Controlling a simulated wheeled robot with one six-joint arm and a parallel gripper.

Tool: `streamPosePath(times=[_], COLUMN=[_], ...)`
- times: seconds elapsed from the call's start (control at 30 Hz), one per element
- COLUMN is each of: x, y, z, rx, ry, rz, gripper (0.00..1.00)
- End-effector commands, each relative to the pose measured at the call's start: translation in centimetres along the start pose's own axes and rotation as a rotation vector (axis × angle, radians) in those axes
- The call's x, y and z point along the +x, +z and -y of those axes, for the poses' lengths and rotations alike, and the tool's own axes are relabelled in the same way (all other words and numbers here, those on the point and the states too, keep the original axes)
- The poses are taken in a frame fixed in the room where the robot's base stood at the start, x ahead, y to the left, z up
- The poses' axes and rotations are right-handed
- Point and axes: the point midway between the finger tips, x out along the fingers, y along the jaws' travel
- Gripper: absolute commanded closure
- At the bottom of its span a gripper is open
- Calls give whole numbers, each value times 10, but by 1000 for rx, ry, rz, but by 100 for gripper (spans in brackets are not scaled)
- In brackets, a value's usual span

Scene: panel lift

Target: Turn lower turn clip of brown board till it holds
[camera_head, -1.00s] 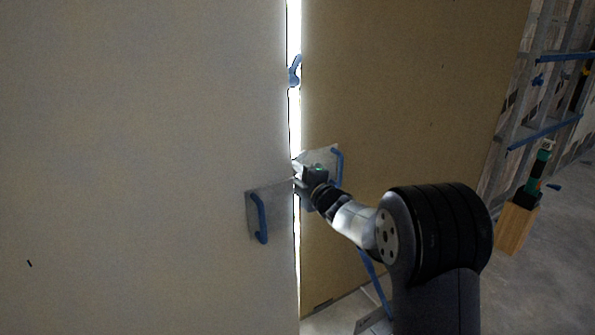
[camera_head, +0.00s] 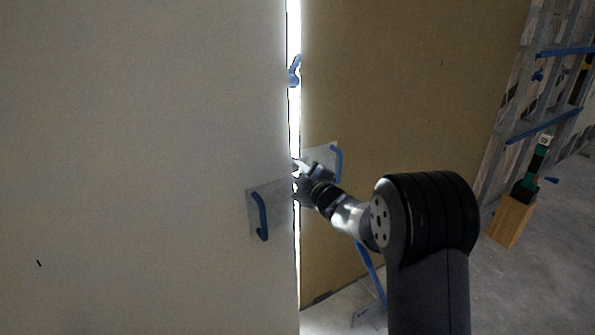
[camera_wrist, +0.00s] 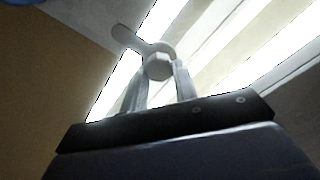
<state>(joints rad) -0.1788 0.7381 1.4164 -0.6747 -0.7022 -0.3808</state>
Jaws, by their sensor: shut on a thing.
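The brown board (camera_head: 400,90) stands upright on the right in the head view, beside a pale panel (camera_head: 140,120) with a bright gap between them. The upper turn clip (camera_head: 294,72), blue, sits at this gap. My gripper (camera_head: 300,174) is lower down at the gap, by the plates with handles, and hides most of the lower clip there. In the wrist view, my gripper (camera_wrist: 160,76) is shut on the lower turn clip (camera_wrist: 157,66), with one finger on each side of its hub. The clip's pale, rounded lever (camera_wrist: 130,39) points up and left. Its exact hold is unclear.
A plate with a blue handle (camera_head: 262,216) is on the pale panel, and another blue handle (camera_head: 338,163) is on the brown board. A green-and-black tool (camera_head: 535,168) stands on a wooden block (camera_head: 511,221) at right. Open floor (camera_head: 540,270) lies at lower right.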

Motion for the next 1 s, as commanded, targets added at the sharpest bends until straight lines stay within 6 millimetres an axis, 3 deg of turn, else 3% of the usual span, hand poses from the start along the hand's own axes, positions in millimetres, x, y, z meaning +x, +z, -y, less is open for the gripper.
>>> streamPosePath(times=[0.33,0.37,0.47,0.77,1.0], x=[0,0,0,-3,-33], y=[0,0,0,0,0], z=[0,0,0,0,-1], rx=[5,5,4,3,4], ry=[1,1,0,0,1], rz=[0,0,0,1,2], gripper=[95,71,63,63,63])
